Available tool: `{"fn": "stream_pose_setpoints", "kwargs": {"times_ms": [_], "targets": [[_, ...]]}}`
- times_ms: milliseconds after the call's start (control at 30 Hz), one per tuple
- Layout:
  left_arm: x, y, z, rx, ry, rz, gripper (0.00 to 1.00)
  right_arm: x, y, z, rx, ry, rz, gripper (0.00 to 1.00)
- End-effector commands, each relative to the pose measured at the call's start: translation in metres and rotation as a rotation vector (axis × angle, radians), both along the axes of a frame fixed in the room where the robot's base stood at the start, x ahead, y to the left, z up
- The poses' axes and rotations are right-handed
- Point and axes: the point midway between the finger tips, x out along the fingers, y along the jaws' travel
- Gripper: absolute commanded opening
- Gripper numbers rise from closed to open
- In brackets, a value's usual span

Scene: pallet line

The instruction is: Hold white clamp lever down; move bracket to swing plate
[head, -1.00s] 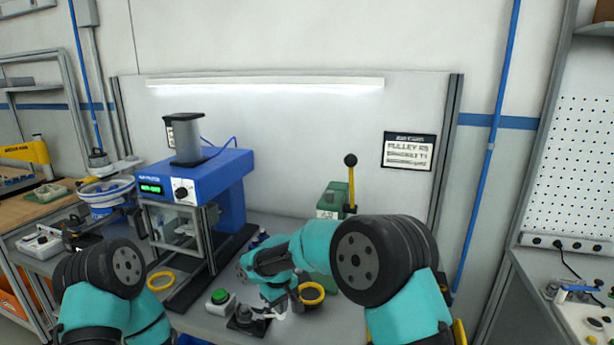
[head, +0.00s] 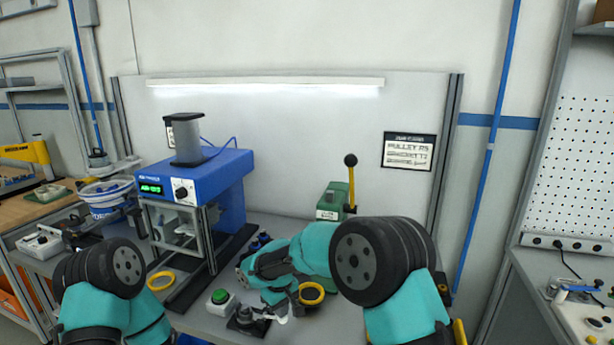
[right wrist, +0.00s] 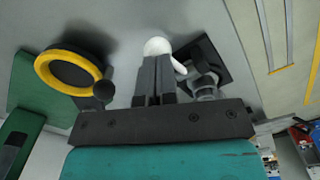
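My right gripper (right wrist: 156,78) has its two fingers together, with nothing visible between them. In the right wrist view the white rounded end of the clamp lever (right wrist: 157,46) shows right at the fingertips; I cannot tell whether they touch. In the head view the white lever (head: 283,319) sticks out to the right of the dark clamp base (head: 245,322), beneath my right wrist. The base also shows in the right wrist view (right wrist: 204,60). My left arm stands at the lower left; its gripper is not clearly visible. I cannot make out the bracket or the swing plate for certain.
A green button box (head: 221,301) stands left of the clamp. A yellow ring (head: 311,293) is close on its right, and another (head: 160,281) lies left. The blue press (head: 205,180) and a green lever machine (head: 333,203) stand behind.

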Motion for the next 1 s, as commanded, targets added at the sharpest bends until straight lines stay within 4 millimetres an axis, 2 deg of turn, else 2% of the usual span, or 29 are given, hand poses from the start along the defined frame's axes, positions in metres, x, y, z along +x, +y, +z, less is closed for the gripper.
{"fn": "stream_pose_setpoints", "kwargs": {"times_ms": [400, 1000], "targets": [[0.0, 0.0, 0.0, 0.0, 0.0, 0.0, 0.5, -0.001, -0.001, -0.011, -0.001, 0.001, 0.0, 0.0], [0.0, 0.0, 0.0, 0.0, 0.0, 0.0, 0.5, -0.001, -0.002, -0.015, -0.001, 0.001, 0.0, 0.0]]}}
